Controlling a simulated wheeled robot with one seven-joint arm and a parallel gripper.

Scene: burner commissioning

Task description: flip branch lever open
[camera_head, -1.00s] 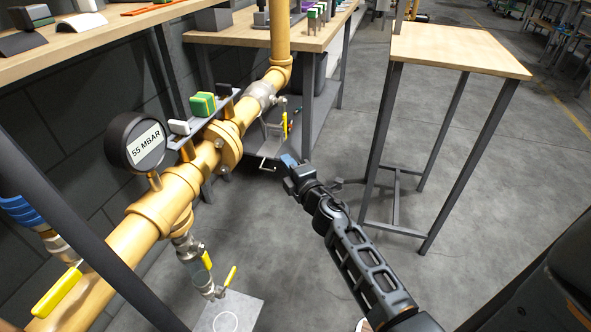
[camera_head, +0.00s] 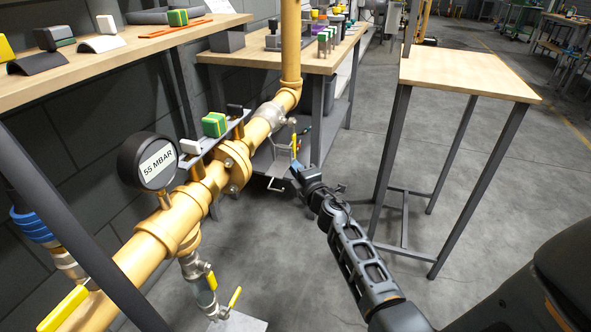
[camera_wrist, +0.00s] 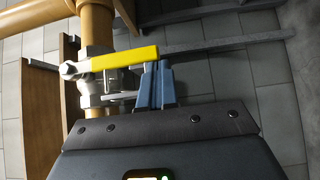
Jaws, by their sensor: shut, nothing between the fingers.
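A yellow branch lever (camera_wrist: 125,58) sits on a silver valve (camera_wrist: 103,88) on the yellow pipe in the wrist view. It lies across the pipe there. In the head view the valve (camera_head: 272,116) is on the far pipe run, and its yellow lever (camera_head: 294,138) hangs beside it. My gripper (camera_wrist: 155,82) is shut and empty, its blue fingertips close to the lever's free end. I cannot tell whether they touch. In the head view my gripper (camera_head: 297,167) is just below the lever's lower end.
A gauge reading 55 MBAR (camera_head: 152,161) stands on the pipe (camera_head: 187,212). Another yellow lever (camera_head: 235,296) is on a lower drop, and one more (camera_head: 63,308) is at left. A small wooden table (camera_head: 470,75) stands to the right. A workbench (camera_head: 330,58) is behind.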

